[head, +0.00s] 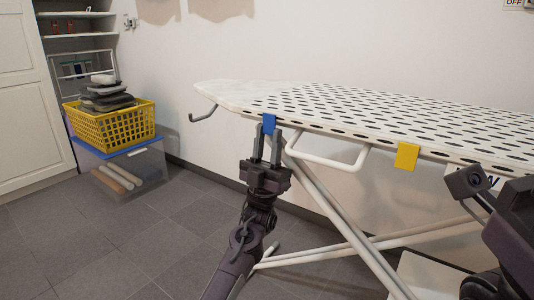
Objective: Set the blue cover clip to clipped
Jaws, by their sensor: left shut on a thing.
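The blue cover clip (269,123) is on the near edge of the ironing board (240,97), toward its left end. My left gripper (267,142) reaches up from below and its fingertips are at the clip's lower part, shut on it. The fingers hide part of the clip's lower end, and I cannot tell its exact setting. Part of my right arm shows at the lower right, but its fingertips are not in view.
A yellow clip (406,156) hangs on the board's edge further right. White legs (345,220) cross below the board. A yellow basket (112,126) of folded cloths stands on a clear bin (125,172) at the left. The grey tiled floor (110,245) in front is clear.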

